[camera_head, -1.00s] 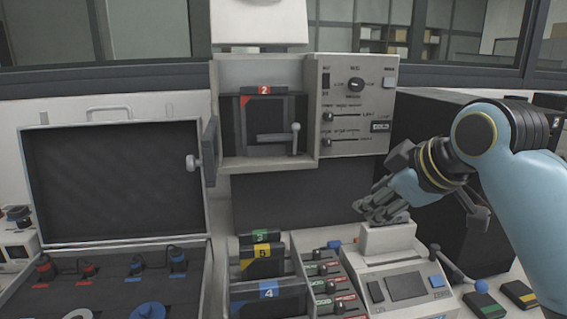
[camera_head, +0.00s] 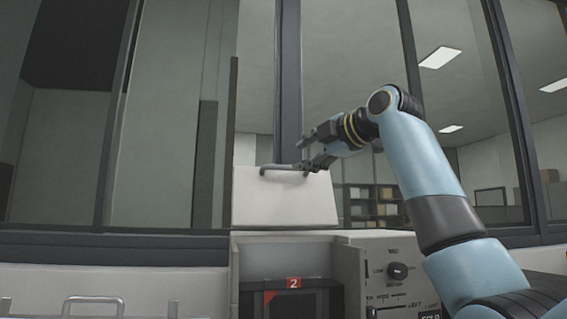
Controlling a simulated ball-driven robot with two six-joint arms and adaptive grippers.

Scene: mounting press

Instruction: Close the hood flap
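The hood flap (camera_head: 285,205) is a white panel standing raised above the press housing (camera_head: 285,246). A grey bar handle (camera_head: 282,168) runs along its top edge. My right gripper (camera_head: 303,155) is at the right end of this handle, with its fingers pointing left. The fingers are apart, one above the handle and one close to its right end. I cannot tell whether the lower finger touches the handle. My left gripper is not in view.
A control panel with a knob (camera_head: 397,271) is right of the housing. A block marked 2 (camera_head: 293,283) is inside the housing. A case handle (camera_head: 92,301) shows at lower left. Window frames stand behind.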

